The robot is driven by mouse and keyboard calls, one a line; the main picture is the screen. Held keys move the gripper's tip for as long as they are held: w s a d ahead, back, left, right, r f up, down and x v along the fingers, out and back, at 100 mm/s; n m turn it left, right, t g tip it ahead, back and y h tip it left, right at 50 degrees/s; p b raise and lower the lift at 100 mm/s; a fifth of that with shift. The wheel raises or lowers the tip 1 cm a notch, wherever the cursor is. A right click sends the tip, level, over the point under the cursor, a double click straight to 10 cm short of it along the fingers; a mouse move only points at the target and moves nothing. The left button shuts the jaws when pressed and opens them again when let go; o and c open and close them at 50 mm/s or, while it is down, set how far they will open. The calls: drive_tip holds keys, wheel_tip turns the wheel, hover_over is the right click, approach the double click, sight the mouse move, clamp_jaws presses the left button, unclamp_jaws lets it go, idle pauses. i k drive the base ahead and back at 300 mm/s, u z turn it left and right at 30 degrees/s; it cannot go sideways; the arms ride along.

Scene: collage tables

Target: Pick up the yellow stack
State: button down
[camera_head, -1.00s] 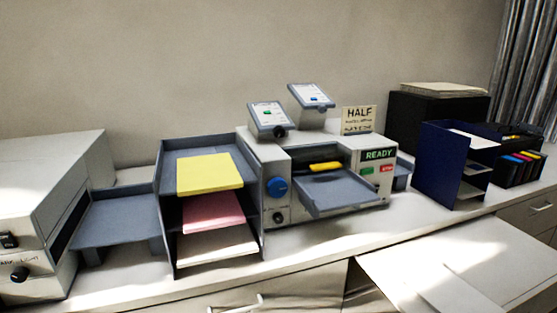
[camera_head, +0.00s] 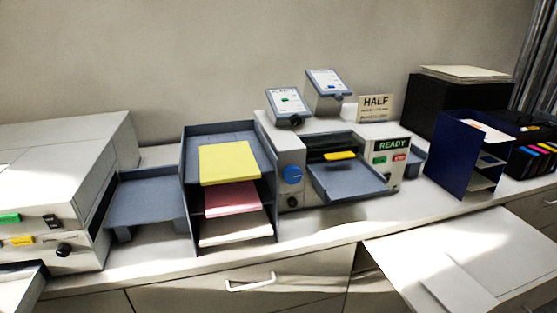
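The yellow stack (camera_head: 229,163) lies on the top shelf of a grey tray rack (camera_head: 186,190) left of the middle of the view. Its front edge reaches the front of the shelf. A pink stack (camera_head: 231,199) lies on the shelf below it, and a white stack (camera_head: 235,229) lies on the lowest shelf. My gripper is not in view, and nothing touches the yellow stack.
A machine with a grey tray (camera_head: 347,181) and a READY sign (camera_head: 393,145) stands right of the rack. A white machine (camera_head: 70,165) with a side tray (camera_head: 147,198) stands to the left. A blue rack (camera_head: 449,160) and a black box (camera_head: 440,105) stand at the right.

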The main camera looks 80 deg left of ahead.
sight(233, 162)
drive_tip(key=z, duration=0.7)
drive_tip(key=k, duration=0.95)
drive_tip(key=u, duration=2.8)
drive_tip(key=i, duration=0.5)
drive_tip(key=z, duration=0.05)
